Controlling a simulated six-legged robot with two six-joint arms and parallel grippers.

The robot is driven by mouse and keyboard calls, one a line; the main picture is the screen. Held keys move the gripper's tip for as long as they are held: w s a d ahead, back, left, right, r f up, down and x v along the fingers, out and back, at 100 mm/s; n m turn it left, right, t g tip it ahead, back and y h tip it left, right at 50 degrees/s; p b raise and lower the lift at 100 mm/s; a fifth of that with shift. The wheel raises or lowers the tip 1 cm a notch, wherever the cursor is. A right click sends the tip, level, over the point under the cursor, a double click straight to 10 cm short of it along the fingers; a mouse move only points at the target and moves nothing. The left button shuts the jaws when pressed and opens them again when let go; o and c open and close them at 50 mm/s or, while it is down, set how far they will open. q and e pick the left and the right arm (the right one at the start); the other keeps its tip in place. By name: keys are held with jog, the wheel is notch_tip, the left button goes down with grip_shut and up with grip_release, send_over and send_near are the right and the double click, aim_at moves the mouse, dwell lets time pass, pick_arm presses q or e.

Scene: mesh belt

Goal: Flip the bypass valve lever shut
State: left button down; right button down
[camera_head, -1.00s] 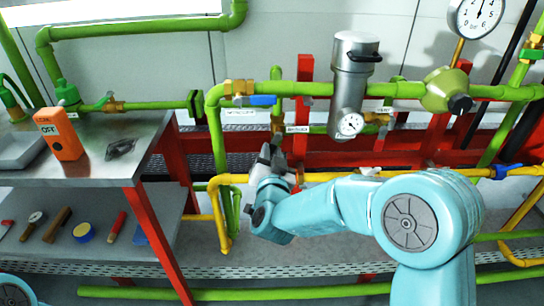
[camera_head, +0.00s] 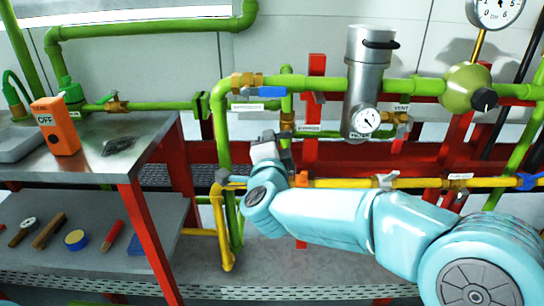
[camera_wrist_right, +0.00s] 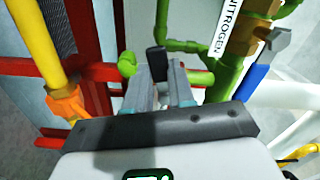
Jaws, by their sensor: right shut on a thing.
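The brass bypass valve (camera_head: 287,122) sits on a short vertical green pipe, beside a small white label (camera_head: 308,128). My right gripper (camera_head: 265,147) is just below and left of it, and hides whatever lever is there in the head view. In the right wrist view, my right gripper (camera_wrist_right: 157,82) is shut on a dark handle (camera_wrist_right: 156,58), which sticks out beyond the fingertips. It looks like the bypass valve lever, but its joint to the valve is hidden. My left gripper is not in view.
A blue lever (camera_head: 272,91) on the upper green pipe is close by; it also shows in the right wrist view (camera_wrist_right: 257,79). A yellow pipe (camera_head: 420,183) runs behind my right arm. The steel filter (camera_head: 368,75) stands right. A bench (camera_head: 140,150) is at left.

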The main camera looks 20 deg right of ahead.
jog(key=shift+r+m+b, duration=0.25)
jog(key=shift+m+b, duration=0.2)
jog(key=shift+m, duration=0.35)
jog(key=shift+r+m+b, duration=0.2)
jog(key=shift+m+b, duration=0.2)
jog(key=shift+m, duration=0.4)
jog(key=shift+r, duration=0.15)
jog(key=c, duration=1)
grip_release()
jog(key=shift+o, duration=0.2)
jog(key=p+v, duration=0.1)
jog(key=v, duration=1.5)
jog(key=shift+s+p, duration=0.15)
jog(key=shift+p, duration=0.15)
jog(key=shift+a, duration=0.1)
